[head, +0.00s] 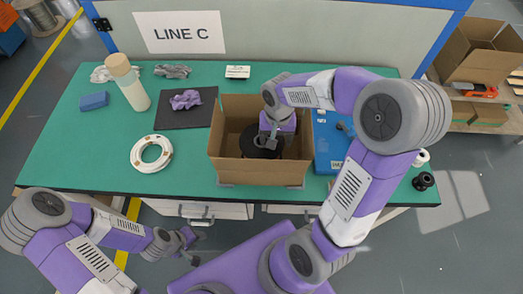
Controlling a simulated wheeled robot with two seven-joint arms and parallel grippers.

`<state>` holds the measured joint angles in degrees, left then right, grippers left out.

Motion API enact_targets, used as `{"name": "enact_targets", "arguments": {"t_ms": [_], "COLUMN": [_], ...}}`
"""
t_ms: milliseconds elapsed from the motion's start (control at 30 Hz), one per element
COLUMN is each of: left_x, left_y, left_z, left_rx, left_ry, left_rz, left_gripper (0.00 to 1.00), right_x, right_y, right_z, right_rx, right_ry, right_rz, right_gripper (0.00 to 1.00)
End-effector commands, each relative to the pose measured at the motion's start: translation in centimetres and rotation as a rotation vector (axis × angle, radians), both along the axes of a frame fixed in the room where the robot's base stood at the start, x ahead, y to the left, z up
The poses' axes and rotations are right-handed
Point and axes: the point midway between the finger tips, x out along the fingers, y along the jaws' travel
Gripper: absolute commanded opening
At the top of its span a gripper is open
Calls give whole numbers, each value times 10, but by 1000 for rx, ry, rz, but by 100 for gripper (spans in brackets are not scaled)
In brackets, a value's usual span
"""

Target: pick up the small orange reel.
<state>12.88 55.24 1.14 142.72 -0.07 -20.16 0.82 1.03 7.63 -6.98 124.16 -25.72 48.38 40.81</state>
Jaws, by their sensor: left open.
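I cannot make out a small orange reel on the green table. My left gripper (191,246) is open and empty, low in front of the table's front edge at the left. My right gripper (268,141) reaches down into an open cardboard box (258,174), at a large black reel (250,143) inside it. Whether its jaws are open or shut on the reel does not show. The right arm and the box walls hide part of the box's inside.
A white ring-shaped coil (151,154), bottle (128,85), blue block (94,101) and dark mat (187,110) with purple cloth lie left of the box. A blue case (328,150) stands right of it. A small black reel (424,181) and white reel (421,158) are at the right edge.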

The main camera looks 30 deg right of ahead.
Motion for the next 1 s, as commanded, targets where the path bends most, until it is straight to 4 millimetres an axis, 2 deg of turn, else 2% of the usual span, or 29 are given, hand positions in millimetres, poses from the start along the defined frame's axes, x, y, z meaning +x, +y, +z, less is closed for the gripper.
{"name": "enact_targets", "arguments": {"t_ms": [33,167,467,700,800,1000], "left_x": [0,0,0,0,0,0], "left_y": [0,0,0,0,0,0], "left_z": [-7,-12,-12,-12,-12,-11], "left_rx": [0,0,0,0,0,0], "left_ry": [0,0,0,0,0,0], "left_rz": [0,0,0,0,0,0], "left_gripper": [43,43,43,43,43,43], "right_x": [-1,-1,0,0,0,0], "right_y": [-1,0,-1,-1,0,0], "right_z": [-12,-26,-28,-28,-28,-27], "right_rx": [0,0,0,0,0,0], "right_ry": [2,2,0,0,-1,-1], "right_rz": [-1,-1,-1,-1,-1,-1], "right_gripper": [71,71,70,33,20,20]}}
